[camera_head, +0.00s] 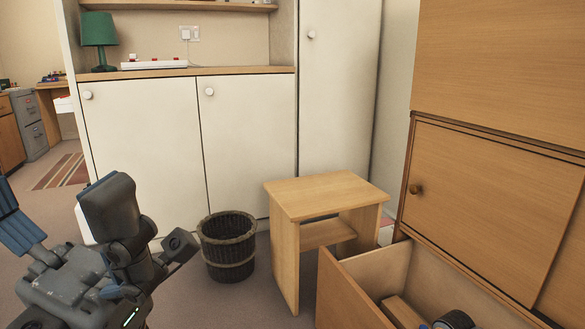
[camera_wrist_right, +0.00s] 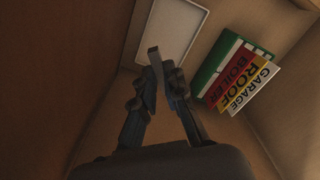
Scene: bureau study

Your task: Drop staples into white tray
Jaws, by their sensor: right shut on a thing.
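The white tray (camera_wrist_right: 178,28) lies on the wooden floor of a drawer or box at the top of the right wrist view. My right gripper (camera_wrist_right: 164,70) is shut on a thin dark grey strip (camera_wrist_right: 154,58), apparently the staples. The strip sticks up from between the fingertips and overlaps the tray in the picture; its height above the tray cannot be judged. My left gripper (camera_head: 62,215) is at the lower left of the head view, fingers spread apart and empty. The tray and the strip are not discernible in the head view.
Green, red and yellow folders or booklets (camera_wrist_right: 240,78) lie beside the tray; wooden walls enclose them. An open wooden drawer (camera_head: 345,290) is at the lower right of the head view, below a cabinet door (camera_head: 480,205). A stool (camera_head: 325,195) and dark basket (camera_head: 228,245) stand left of it.

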